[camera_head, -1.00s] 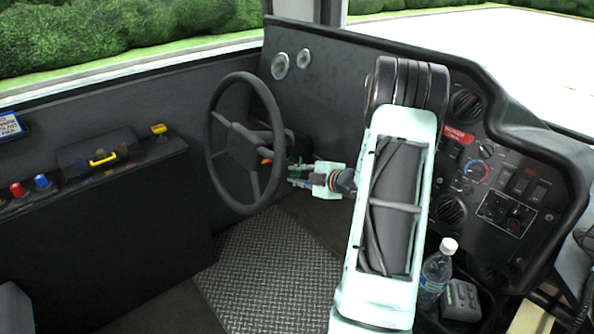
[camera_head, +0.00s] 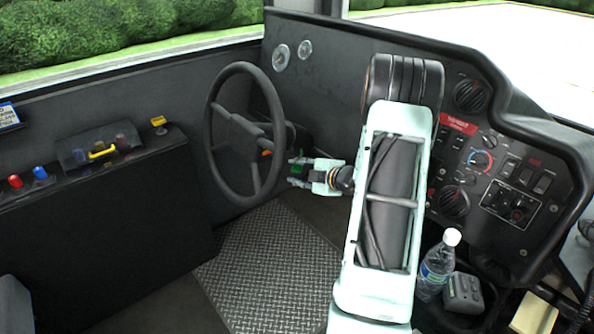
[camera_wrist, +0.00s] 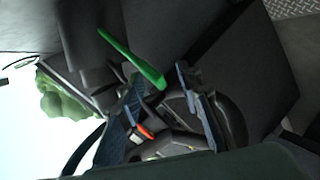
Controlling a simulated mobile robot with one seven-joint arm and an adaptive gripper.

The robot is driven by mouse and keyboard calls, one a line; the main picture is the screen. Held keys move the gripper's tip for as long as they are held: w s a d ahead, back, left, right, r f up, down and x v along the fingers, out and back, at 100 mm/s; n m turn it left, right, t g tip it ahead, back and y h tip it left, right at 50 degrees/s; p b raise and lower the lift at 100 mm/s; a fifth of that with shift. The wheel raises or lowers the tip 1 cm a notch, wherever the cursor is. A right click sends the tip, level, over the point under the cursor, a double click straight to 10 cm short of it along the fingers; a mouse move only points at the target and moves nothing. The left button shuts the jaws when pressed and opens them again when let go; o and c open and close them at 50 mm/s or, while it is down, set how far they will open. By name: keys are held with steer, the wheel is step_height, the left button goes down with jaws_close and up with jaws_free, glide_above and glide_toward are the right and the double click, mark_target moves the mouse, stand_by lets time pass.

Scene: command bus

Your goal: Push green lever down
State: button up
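The green lever (camera_wrist: 135,62) shows as a long bright bar in the wrist view, with its wide end between the two fingers of my gripper (camera_wrist: 160,75). The fingers are apart, and I cannot tell whether either touches the lever. In the head view my gripper (camera_head: 297,172) is just right of the steering wheel, and a small green part of the lever (camera_head: 297,169) shows between its fingers. The rest of the lever is hidden there.
The steering wheel (camera_head: 213,150) stands close left of my gripper. An orange-tipped stalk (camera_wrist: 145,131) is near the fingers. The dashboard panel (camera_head: 480,185) is at right, with a water bottle (camera_head: 436,268) below. The patterned floor (camera_head: 265,265) is clear.

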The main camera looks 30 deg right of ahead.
steer(key=shift+f, duration=0.55)
steer(key=v, duration=1.2)
steer(key=shift+r, duration=0.4)
steer(key=shift+w, duration=0.15)
